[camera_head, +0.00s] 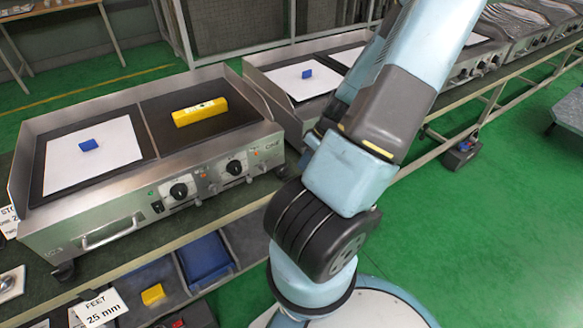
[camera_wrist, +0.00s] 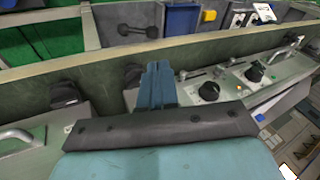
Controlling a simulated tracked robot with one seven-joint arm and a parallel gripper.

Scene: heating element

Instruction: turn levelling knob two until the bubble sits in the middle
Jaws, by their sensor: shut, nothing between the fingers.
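A yellow spirit level (camera_head: 200,112) lies on the dark right-hand plate of the steel appliance (camera_head: 110,205) in the head view. Its bubble is too small to read. The appliance front has two black control knobs (camera_head: 180,190); a black foot (camera_head: 64,270) shows under its left corner. In the wrist view my gripper (camera_wrist: 158,82) is shut and empty, its blue fingers together near the bench edge. Dark round feet or knobs (camera_wrist: 65,93) and (camera_wrist: 132,75) sit left of the fingers; I cannot tell which is levelling knob two. My gripper is hidden in the head view.
A second appliance (camera_head: 305,85) stands close on the right. Below the bench, a shelf holds a blue bin (camera_head: 205,260), a yellow block (camera_head: 153,294) and a "FEET 25 mm" card (camera_head: 100,308). Bench edge (camera_wrist: 200,45) runs close past my fingers. Green floor at right is mostly open.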

